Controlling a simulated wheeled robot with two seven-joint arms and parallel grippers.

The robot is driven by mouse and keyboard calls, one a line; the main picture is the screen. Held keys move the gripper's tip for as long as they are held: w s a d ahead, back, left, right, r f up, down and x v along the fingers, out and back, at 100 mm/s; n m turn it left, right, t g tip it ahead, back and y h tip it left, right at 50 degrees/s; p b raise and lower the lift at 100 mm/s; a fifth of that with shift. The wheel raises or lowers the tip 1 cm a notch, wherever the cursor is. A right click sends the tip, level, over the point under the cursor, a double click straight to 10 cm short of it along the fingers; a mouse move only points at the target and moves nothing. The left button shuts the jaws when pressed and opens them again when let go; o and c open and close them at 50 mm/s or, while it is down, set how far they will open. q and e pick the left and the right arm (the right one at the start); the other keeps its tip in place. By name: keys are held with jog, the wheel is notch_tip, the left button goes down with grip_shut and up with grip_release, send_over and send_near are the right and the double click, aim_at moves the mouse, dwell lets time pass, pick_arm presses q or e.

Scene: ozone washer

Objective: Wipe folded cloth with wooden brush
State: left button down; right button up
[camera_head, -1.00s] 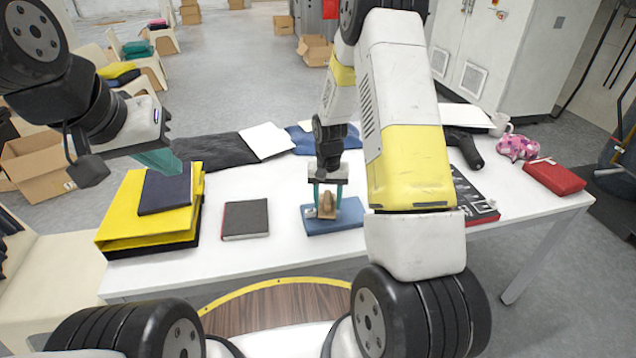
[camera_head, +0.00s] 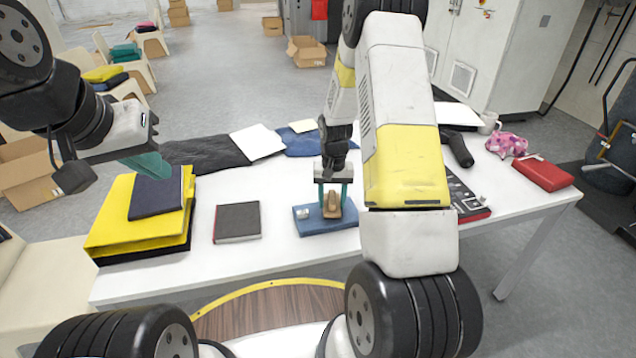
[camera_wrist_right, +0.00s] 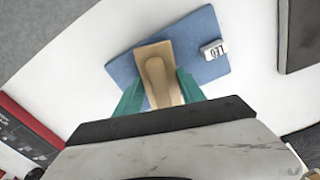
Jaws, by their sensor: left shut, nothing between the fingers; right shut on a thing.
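The folded cloth (camera_head: 350,214) is blue and lies flat on the white table; it also shows in the right wrist view (camera_wrist_right: 206,33). My right gripper (camera_head: 333,203) is shut on the wooden brush (camera_head: 332,208), with its teal fingers on both sides of the handle. In the right wrist view the tan brush (camera_wrist_right: 157,70) lies over the cloth's middle and near edge. Whether its underside touches the cloth is hidden. A small white tag (camera_wrist_right: 213,50) lies on the cloth beside the brush. My left gripper (camera_head: 152,165) is shut and empty above the yellow pile.
A dark book (camera_head: 237,221) lies left of the cloth. A red and black box (camera_head: 466,200) lies right, partly behind my arm. Bare white table (camera_head: 280,190) separates them.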

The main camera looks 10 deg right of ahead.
aim_at(319, 213)
jog(key=shift+s+a+f, duration=0.1)
jog(key=shift+a+f, duration=0.05)
jog(key=shift+a, duration=1.75)
jog(key=shift+a+f, duration=0.1)
jog(key=shift+w, duration=0.25)
jog(key=shift+d+f, duration=0.2)
jog(key=shift+d, duration=1.8)
jog(key=shift+w+f, duration=0.1)
jog(key=shift+f, duration=0.05)
jog(key=shift+a, duration=0.15)
jog(key=shift+a+f, duration=0.15)
jog(key=shift+a, duration=1.7)
